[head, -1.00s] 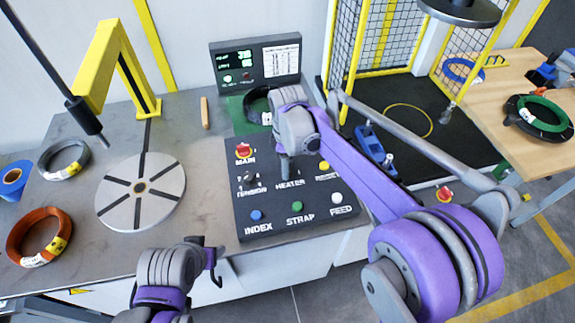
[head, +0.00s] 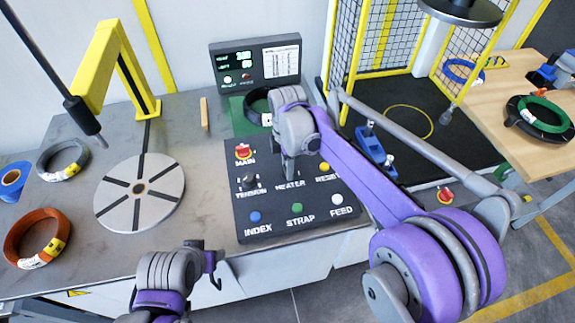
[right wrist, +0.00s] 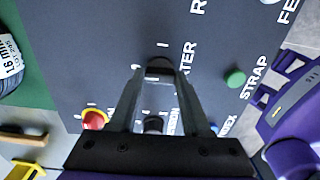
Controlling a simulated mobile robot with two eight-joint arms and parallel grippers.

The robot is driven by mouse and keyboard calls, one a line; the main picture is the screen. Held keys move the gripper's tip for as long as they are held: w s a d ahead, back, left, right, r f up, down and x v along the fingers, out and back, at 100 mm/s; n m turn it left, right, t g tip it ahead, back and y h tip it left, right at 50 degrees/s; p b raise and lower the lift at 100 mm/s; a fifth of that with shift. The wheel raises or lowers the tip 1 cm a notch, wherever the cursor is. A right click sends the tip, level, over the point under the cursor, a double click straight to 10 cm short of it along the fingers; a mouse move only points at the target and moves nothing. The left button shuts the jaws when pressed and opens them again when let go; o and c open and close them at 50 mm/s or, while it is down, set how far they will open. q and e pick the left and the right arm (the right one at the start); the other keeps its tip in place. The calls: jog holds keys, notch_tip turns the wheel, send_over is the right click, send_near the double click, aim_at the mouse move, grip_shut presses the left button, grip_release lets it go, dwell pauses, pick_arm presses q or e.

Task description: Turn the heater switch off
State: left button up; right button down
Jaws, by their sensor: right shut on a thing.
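The dark control panel (head: 245,218) lies on the bench in the middle of the head view. The heater switch (right wrist: 160,61) is a small dark knob beside the HEATER label in the right wrist view. My right gripper (right wrist: 159,76) points down at the panel, its fingers closed together on this knob. In the head view my right gripper (head: 289,178) stands above the HEATER label and hides the switch, so its position cannot be read. My left gripper (head: 213,265) is low in the head view, in front of the bench edge and away from the panel; its opening is unclear.
The tension switch (head: 249,180) and a red-and-yellow main switch (head: 243,151) are close to my right gripper. Index, strap and feed buttons line the panel's front. A display box (head: 255,62) stands behind. A round turntable (head: 140,192) and coils lie left.

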jog(key=shift+c, duration=1.8)
grip_release()
jog(key=shift+r, duration=0.15)
notch_tip(320, 180, up, 11)
jog(key=shift+f+p, duration=0.2)
jog(key=shift+p, duration=0.1)
